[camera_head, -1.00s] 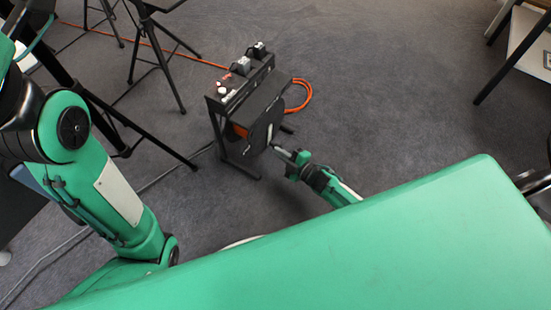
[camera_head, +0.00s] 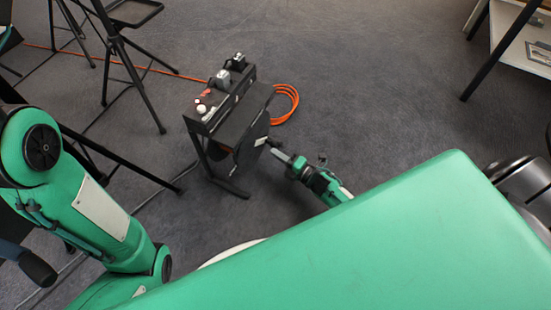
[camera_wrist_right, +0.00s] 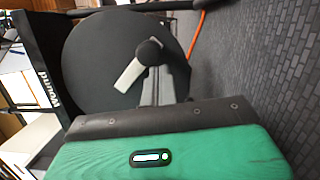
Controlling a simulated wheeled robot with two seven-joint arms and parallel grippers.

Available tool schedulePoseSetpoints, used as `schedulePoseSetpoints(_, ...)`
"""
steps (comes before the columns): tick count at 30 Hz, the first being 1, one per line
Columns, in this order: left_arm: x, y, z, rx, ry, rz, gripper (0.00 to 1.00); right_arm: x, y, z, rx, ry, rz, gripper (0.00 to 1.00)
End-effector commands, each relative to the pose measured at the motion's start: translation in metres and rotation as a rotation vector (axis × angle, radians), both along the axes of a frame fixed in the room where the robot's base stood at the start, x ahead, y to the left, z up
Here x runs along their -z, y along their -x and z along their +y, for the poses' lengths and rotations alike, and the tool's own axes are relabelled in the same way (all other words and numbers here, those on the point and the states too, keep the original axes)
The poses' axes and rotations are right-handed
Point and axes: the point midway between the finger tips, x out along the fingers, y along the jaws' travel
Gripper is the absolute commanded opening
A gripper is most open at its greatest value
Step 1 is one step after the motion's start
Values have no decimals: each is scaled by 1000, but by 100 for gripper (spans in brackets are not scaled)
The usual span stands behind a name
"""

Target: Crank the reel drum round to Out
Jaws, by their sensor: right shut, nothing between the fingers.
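The reel drum (camera_head: 249,138) is a dark disc on the side of a black stand (camera_head: 229,105). In the right wrist view, the drum's round grey face (camera_wrist_right: 95,60) fills the upper left. A pale crank arm (camera_wrist_right: 130,75) with a black knob (camera_wrist_right: 150,51) sits on it. My right gripper (camera_head: 281,156) is shut and empty beside the drum's face. In the wrist view its fingers (camera_wrist_right: 158,88) point at the crank, close behind the knob; I cannot tell whether they touch it. My left arm shows at the left, but its gripper is out of view.
A panel labelled "Wound" (camera_wrist_right: 48,88) stands left of the drum. An orange cable (camera_head: 287,103) lies coiled behind the stand. Black tripod legs (camera_head: 128,70) stand at the left, and a table (camera_head: 520,35) at the upper right.

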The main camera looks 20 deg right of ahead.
Motion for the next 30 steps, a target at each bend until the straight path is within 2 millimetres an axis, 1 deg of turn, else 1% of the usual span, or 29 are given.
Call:
schedulePoseSetpoints(1,1,1,0,1,2,-2,36,-1,-3,-3,3,31,-25,0)
schedulePoseSetpoints(9,-2,3,1,8,12,-7,36,-13,-12,-15,2,24,-18,0)
schedulePoseSetpoints(14,-1,3,1,8,12,-7,36,-20,-17,-22,3,27,-20,0)
schedulePoseSetpoints(20,6,2,1,4,9,-4,36,-30,-21,-27,3,182,-143,0)
schedulePoseSetpoints(27,10,2,0,2,6,-2,36,-46,-25,-32,3,353,-278,0)
schedulePoseSetpoints(30,9,2,0,2,7,-4,36,-52,-26,-32,1,348,-273,0)
